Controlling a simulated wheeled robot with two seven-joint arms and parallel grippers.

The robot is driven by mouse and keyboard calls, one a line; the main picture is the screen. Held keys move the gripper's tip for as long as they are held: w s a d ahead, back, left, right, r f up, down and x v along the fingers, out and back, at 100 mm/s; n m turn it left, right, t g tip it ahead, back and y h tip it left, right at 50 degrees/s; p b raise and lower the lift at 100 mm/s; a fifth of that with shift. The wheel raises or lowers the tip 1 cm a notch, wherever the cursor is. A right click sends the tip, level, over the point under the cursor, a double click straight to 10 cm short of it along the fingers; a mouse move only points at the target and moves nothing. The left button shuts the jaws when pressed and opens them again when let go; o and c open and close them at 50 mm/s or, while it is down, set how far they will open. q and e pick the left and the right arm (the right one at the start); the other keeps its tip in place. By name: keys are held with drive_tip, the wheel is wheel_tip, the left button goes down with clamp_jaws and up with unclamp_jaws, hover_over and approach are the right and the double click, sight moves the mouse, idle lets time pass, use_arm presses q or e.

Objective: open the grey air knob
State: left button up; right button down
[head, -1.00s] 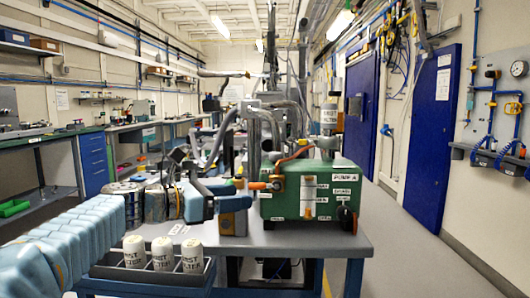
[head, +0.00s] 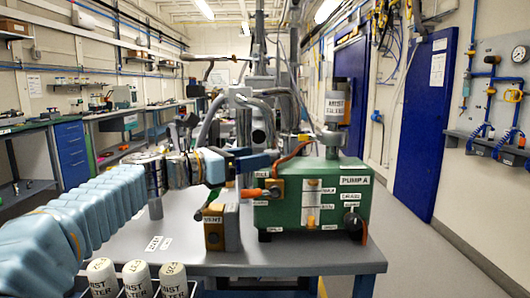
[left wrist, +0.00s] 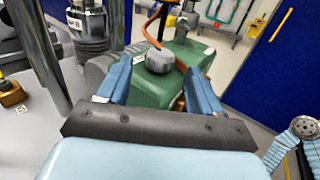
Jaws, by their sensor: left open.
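The grey air knob (left wrist: 160,60) is a rounded grey cap on top of the green pump (head: 318,205), labelled PUMP A. In the left wrist view it shows between the two blue fingers of my left gripper (left wrist: 163,74), which is open. I cannot tell whether the fingers touch it. In the head view my left gripper (head: 266,160) reaches in from the left at the pump's upper left edge, above an orange-handled lever (head: 257,193). I cannot make out the knob there.
An orange hose (head: 292,153) rises behind the fingers. A mist filter (head: 335,109) stands at the pump's back right. A block labelled VENT (head: 214,229) is left of the pump. White filters (head: 137,277) stand in a rack at the front left. The table's front right is bare.

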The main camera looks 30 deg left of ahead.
use_arm(q)
drive_tip(key=x, duration=0.4)
drive_tip(key=shift+w+d, duration=0.1)
drive_tip(key=shift+w, duration=0.05)
drive_tip(key=c, duration=1)
drive_tip(key=shift+c, duration=0.2)
